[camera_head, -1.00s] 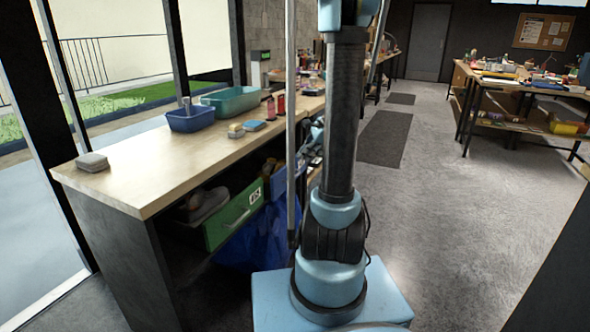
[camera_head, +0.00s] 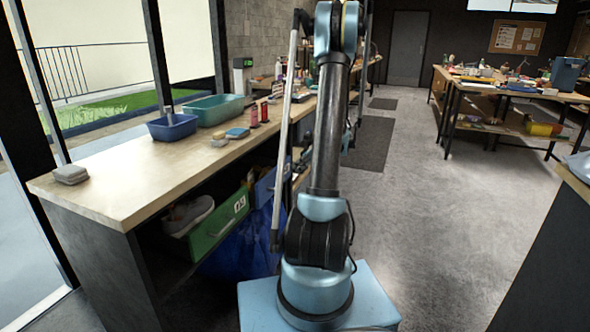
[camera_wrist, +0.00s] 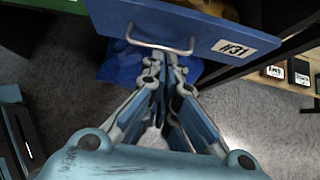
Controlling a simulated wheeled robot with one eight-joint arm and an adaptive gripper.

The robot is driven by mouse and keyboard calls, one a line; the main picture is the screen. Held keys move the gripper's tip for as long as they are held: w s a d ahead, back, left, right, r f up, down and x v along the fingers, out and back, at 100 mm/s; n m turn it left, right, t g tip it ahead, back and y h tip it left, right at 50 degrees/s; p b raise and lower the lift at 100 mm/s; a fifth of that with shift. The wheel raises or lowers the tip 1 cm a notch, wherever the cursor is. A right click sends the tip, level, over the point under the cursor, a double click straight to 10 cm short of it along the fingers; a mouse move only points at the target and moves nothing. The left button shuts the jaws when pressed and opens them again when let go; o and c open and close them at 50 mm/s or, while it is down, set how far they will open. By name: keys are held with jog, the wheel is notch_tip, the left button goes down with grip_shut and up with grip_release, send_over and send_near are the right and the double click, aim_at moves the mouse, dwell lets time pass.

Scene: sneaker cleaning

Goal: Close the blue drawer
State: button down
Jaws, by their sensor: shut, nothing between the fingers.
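The blue drawer (camera_wrist: 190,32) fills the top of the wrist view. Its front bears a curved metal handle (camera_wrist: 160,47) and a white "#31" label. In the head view the blue drawer (camera_head: 265,187) shows under the workbench, right of the green drawer, partly hidden by my arm. How far out it stands is hard to tell. My gripper (camera_wrist: 165,62) is shut and empty, its fingertips close to the handle. I cannot tell whether they touch it. The gripper does not show in the head view.
The green drawer (camera_head: 218,228) stands out with a shoe (camera_head: 188,215) behind its front. A blue bag (camera_head: 240,248) hangs below. The workbench (camera_head: 125,188) carries a blue tub (camera_head: 172,127) and a teal tub (camera_head: 215,110). Open floor (camera_head: 430,220) lies to the right.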

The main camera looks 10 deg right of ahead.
send_near(273, 179)
notch_tip(273, 179, down, 3)
jog(key=shift+w+a, duration=0.4)
jog(key=shift+a, duration=0.25)
jog(key=shift+w+a, duration=0.4)
jog(key=shift+a, duration=0.3)
jog(key=shift+w, duration=0.1)
